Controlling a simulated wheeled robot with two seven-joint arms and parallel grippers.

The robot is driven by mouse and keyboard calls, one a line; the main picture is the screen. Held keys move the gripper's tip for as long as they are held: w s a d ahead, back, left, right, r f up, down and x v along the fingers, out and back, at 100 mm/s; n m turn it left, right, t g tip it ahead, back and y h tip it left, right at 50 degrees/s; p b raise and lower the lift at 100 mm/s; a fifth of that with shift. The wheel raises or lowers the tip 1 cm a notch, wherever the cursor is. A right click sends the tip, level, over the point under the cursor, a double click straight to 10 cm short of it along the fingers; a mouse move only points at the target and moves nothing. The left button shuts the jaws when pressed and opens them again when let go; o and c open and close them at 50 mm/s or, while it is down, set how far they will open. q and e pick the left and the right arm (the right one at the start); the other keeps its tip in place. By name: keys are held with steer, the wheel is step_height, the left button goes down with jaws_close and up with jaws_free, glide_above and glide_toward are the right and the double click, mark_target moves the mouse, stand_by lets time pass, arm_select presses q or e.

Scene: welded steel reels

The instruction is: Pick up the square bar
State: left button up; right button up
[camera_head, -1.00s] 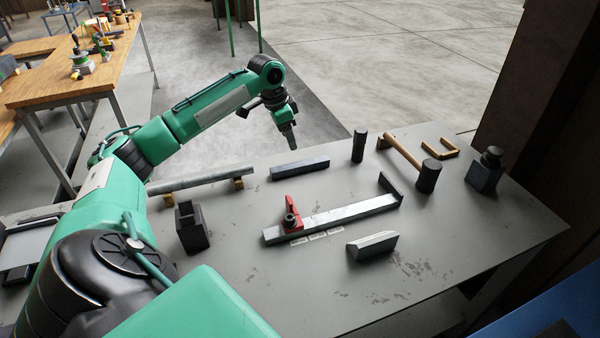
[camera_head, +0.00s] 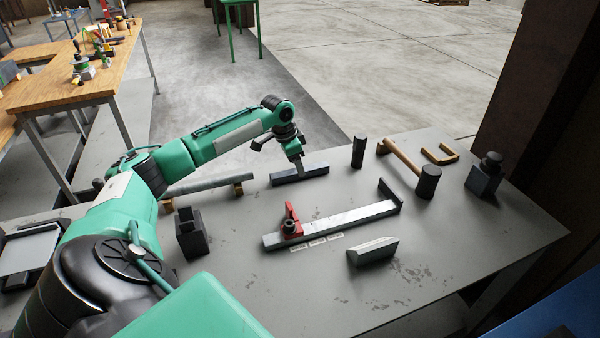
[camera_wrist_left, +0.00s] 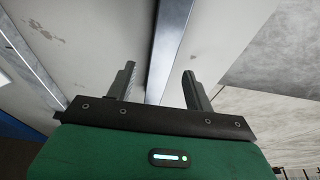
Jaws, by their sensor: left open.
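The square bar (camera_head: 316,171) is a dark blue-grey bar lying flat near the far edge of the grey table. My left gripper (camera_head: 299,169) points down at the middle of it. In the left wrist view the bar (camera_wrist_left: 170,45) runs lengthwise between the two spread fingers. The left gripper (camera_wrist_left: 158,70) is open, with space showing on both sides of the bar. How far the fingertips reach down beside it is hard to tell. My right gripper is not in view.
A round bar (camera_head: 210,184) rests on small wooden blocks left of the square bar. A black cylinder (camera_head: 359,152) and a mallet (camera_head: 428,181) stand to the right. A steel rail with a red clamp (camera_head: 290,221) lies nearer. Bare tabletop separates them.

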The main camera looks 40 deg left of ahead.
arm_select(q)
steer(key=x, duration=0.2)
steer(key=shift+w+d+f, duration=0.1)
steer(key=shift+w+f, duration=0.1)
steer(key=shift+f, duration=0.1)
jaws_close()
stand_by(1.0)
steer(key=shift+w+r, duration=0.1)
steer(key=shift+r, duration=0.05)
